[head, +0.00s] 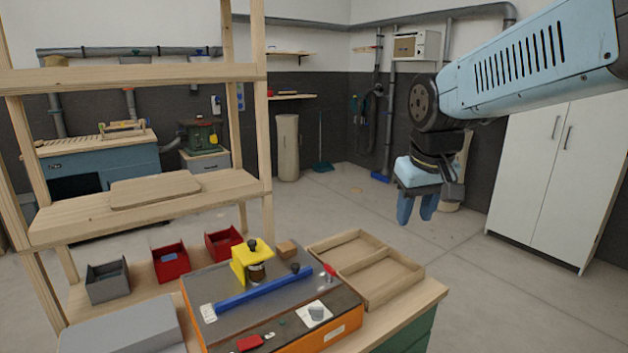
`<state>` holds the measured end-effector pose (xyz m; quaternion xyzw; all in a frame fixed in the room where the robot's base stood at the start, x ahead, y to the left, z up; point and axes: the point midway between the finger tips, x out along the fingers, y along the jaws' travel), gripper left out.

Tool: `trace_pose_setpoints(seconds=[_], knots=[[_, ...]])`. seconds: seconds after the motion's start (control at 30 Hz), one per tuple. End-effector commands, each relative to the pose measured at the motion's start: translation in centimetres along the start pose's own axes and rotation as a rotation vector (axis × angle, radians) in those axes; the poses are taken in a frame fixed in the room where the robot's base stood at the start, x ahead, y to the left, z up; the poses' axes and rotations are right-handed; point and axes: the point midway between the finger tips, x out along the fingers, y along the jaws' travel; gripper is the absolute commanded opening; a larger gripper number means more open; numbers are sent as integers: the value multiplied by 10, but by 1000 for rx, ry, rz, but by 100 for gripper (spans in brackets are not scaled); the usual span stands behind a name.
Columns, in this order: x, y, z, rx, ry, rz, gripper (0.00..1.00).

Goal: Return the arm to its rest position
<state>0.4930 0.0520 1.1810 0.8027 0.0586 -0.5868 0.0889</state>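My gripper (416,210) hangs from my light-blue arm at the right of the head view. Its two blue fingers point down, with a narrow gap between their tips. Nothing shows between the fingers. It is in the air, above and to the right of the workbench, apart from everything on it. My arm reaches in from the upper right edge of the view.
The bench carries a wooden divided tray (405,281), an orange-sided fixture (338,328) with a yellow block (243,266), red bins (171,263) and a grey bin (106,285). A wooden shelf frame (150,215) stands left. A white cabinet (545,185) stands right. Open floor lies between.

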Motion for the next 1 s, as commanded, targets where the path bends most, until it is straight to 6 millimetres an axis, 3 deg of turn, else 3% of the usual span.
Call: trace_pose_setpoints(seconds=[0.3, 0.5, 1.0], knots=[[-22, 23, 70, 139, 119, 13, 38], [-25, 29, 99, 196, 168, 11, 38], [-25, 30, 108, 214, 182, 9, 38]])
